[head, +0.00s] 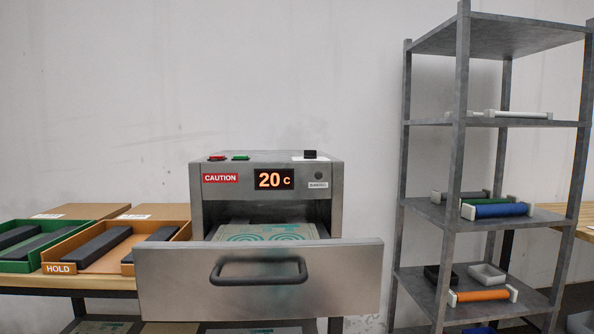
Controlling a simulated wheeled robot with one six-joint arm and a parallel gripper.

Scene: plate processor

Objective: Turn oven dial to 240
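The oven (212,210) is a grey metal box on the bench, left of centre. Its display (274,179) reads 20 C in orange digits. A small black knob (310,154), which looks like the dial, stands on a white label on top at the right. Its markings are too small to read. The front drawer (160,280) with a dark handle (258,272) is pulled out. A plate (265,232) with green circular patterns lies in it. My gripper is not in view.
A red button (217,157) and a green button (240,157) sit on the oven's top left. Green (18,266) and orange (110,266) trays with dark bars are at left. A grey shelf rack (462,150) with several rollers stands at right. The drawer juts forward.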

